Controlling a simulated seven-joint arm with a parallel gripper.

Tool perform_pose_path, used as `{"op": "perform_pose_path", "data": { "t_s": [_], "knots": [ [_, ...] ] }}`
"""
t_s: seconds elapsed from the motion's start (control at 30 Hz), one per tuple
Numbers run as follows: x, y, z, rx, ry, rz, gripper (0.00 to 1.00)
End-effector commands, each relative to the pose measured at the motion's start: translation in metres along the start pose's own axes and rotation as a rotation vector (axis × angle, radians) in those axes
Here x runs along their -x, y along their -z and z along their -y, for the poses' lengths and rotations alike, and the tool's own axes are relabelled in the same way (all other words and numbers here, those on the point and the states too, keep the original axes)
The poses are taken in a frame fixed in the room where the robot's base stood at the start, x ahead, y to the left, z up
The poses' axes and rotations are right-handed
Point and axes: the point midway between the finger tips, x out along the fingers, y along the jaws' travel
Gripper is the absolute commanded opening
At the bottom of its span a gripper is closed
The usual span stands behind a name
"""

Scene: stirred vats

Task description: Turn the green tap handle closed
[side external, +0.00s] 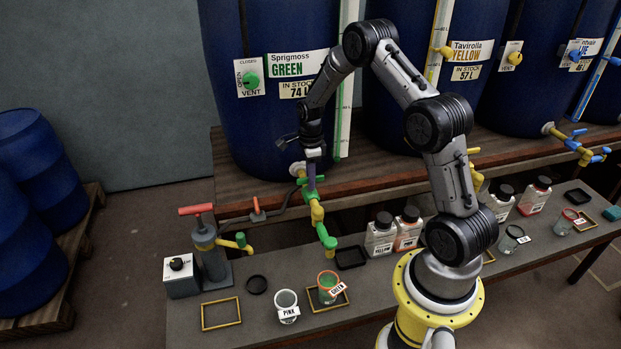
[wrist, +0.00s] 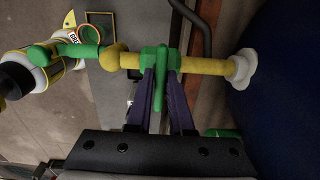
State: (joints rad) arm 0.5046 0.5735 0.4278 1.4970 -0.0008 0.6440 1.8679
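The green tap (side external: 310,190) sticks out from the GREEN vat (side external: 265,120) on a yellow pipe, with a green spout (side external: 327,238) hanging at its outer end. In the wrist view, the green tap handle (wrist: 161,90) stands out from the green valve body on the yellow pipe (wrist: 205,66). My gripper (wrist: 161,76) has its two dark purple fingers on either side of the handle, close to it. I cannot tell whether they press on it. In the side external view, my gripper (side external: 312,172) points down onto the tap and partly hides the handle.
A cup labelled GREEN (side external: 327,285) stands below the spout, with a PINK cup (side external: 286,304) to its left. A hand pump (side external: 210,250) stands at the bench's left end. Several labelled bottles (side external: 380,236) stand to the right of the spout.

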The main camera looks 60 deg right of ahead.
Motion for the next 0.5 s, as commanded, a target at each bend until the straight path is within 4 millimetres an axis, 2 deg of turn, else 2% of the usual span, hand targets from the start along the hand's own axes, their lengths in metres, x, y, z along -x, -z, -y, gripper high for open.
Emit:
{"op": "perform_pose_path", "data": {
  "t_s": [0.03,0.13,0.5],
  "knots": [
    [0.0011,0.0002,0.0008,-0.001,0.002,0.001,0.3],
    [0.0005,0.0001,0.0005,0.0,0.002,0.001,0.48],
    [0.0032,-0.0004,0.0005,0.001,0.002,0.001,0.48]
  ]
}}
